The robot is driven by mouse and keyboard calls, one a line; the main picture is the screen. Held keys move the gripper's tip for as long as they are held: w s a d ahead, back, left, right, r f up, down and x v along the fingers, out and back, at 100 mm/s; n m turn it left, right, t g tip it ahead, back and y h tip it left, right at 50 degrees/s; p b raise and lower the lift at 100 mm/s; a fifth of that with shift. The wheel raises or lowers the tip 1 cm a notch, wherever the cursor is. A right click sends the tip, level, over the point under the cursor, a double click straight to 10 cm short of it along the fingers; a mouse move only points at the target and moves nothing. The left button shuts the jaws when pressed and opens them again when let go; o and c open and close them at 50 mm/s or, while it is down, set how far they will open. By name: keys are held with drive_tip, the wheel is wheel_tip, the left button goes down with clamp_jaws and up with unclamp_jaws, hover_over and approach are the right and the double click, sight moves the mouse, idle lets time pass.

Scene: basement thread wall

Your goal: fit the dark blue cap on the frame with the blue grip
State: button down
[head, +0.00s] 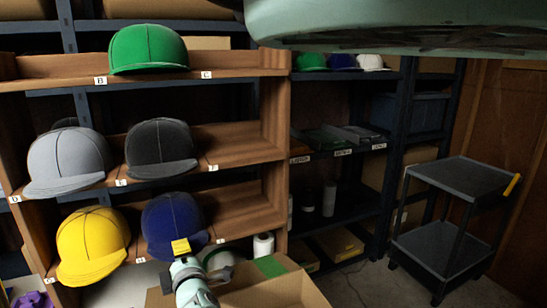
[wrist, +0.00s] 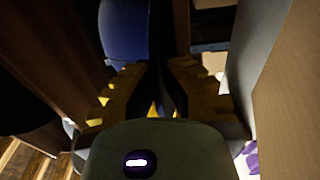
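The dark blue cap (head: 170,218) sits on the lower shelf, right of the yellow cap. Its crown also shows at the top of the wrist view (wrist: 124,28). My gripper (head: 181,245) is at the front of this cap, its yellow pad covering part of the brim. In the wrist view, the yellow fingers (wrist: 160,72) point at the cap and lean towards each other with a narrow dark gap between their tips. I cannot tell whether the brim is held in that gap. I cannot make out a frame with a blue grip in either view.
Green (head: 148,48), grey (head: 68,160), black (head: 160,147) and yellow (head: 92,243) caps sit on the labelled shelves. An open cardboard box (head: 275,290) stands below my gripper. A dark cart (head: 462,178) with a yellow handle stands at right, with bare floor before it.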

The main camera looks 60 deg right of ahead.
drive_tip(key=shift+r, duration=0.15)
drive_tip(key=shift+s+r+p, duration=0.1)
drive_tip(key=shift+r+p, duration=0.55)
drive_tip(key=shift+r, duration=0.25)
drive_tip(key=p+v, duration=0.6)
drive_tip(key=v, duration=1.4)
